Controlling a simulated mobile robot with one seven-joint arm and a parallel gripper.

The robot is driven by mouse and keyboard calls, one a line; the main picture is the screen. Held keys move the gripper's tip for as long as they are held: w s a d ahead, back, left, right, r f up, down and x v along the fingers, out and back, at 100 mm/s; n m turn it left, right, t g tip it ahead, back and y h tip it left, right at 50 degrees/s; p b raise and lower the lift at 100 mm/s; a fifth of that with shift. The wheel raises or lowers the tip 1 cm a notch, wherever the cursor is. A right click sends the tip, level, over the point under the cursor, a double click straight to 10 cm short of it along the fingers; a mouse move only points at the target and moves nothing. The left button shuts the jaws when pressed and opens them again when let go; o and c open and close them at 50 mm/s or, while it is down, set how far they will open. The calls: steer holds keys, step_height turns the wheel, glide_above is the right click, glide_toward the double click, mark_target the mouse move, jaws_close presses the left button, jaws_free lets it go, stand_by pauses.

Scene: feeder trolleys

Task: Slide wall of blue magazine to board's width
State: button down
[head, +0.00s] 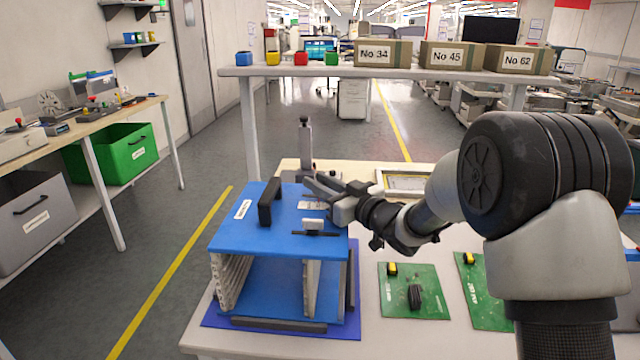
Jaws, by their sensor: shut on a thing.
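The blue magazine (231,236) stands on a dark blue mat at the near left of the white table, its open front facing me. Its ribbed fixed wall (232,282) is on the left. The movable wall (311,290) stands upright inside, toward the right, apart from the fixed wall. A pale block (313,224) on a dark bar sits on the top plate above the movable wall. My gripper (318,191) is low over the top plate, just behind that block, shut on a small part, seemingly the wall's handle, mostly hidden by the fingers. Green boards (401,302) (474,270) lie flat to the right.
A black handle (269,202) rises from the magazine's top, left of my gripper. A grey post (305,148) with a black knob stands behind. A shelf (290,71) with small coloured bins and boxes crosses the back. A framed tray (405,182) lies right of the post.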

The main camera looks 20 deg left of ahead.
steer(key=shift+s+a, duration=0.25)
steer(key=shift+a, duration=0.75)
steer(key=c, duration=1.5)
jaws_free()
steer(key=shift+d, duration=0.1)
steer(key=p+v, duration=0.1)
steer(key=v, duration=1.6)
steer(key=shift+d+p, duration=0.2)
steer(key=shift+p, duration=0.2)
